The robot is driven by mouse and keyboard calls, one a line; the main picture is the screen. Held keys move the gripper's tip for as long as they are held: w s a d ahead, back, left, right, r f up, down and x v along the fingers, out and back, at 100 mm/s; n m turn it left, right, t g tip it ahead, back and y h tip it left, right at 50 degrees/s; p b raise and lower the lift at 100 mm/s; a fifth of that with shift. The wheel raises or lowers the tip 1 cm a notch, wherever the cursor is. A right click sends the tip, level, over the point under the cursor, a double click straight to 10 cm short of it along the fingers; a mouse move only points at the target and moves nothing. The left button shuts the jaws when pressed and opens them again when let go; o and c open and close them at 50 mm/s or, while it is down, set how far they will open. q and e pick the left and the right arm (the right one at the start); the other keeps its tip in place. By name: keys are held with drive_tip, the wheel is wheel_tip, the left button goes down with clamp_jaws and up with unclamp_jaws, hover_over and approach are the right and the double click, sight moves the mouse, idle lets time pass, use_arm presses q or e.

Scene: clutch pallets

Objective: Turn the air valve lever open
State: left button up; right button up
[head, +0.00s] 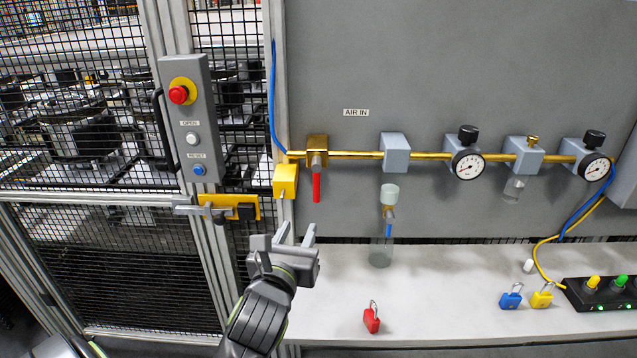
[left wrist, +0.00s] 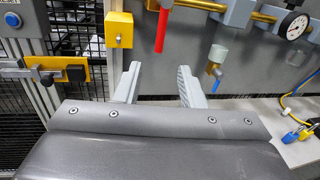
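The air valve is a brass body (head: 317,148) on the brass pipe under the "AIR IN" label. Its red lever (head: 316,186) hangs straight down, across the line of the pipe. The lever also shows in the left wrist view (left wrist: 162,30), above and between the fingers. My left gripper (head: 296,236) is open and empty, below and slightly left of the lever, apart from it. Both fingers show in the left wrist view (left wrist: 158,84), pointing up toward the panel. My right gripper is not in view.
A yellow box (head: 286,181) sits just left of the lever. A filter bowl (head: 381,252) hangs to the right. Red (head: 371,319), blue (head: 511,298) and yellow (head: 542,297) padlocks stand on the bench. The fence and its button box (head: 190,120) are at left.

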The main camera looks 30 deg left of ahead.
sight(316, 189)
use_arm(q)
drive_tip(key=shift+m, duration=0.4)
drive_tip(key=p+x, duration=0.1)
drive_tip(key=x, duration=0.4)
drive_tip(key=p+x, duration=0.1)
drive_tip(key=x, duration=0.5)
drive_tip(key=p+x, duration=0.1)
drive_tip(key=x, duration=0.5)
drive_tip(key=shift+w+a+r+p, duration=0.15)
drive_tip(key=shift+w+r+p, duration=0.1)
drive_tip(key=shift+r+p, duration=0.15)
clamp_jaws()
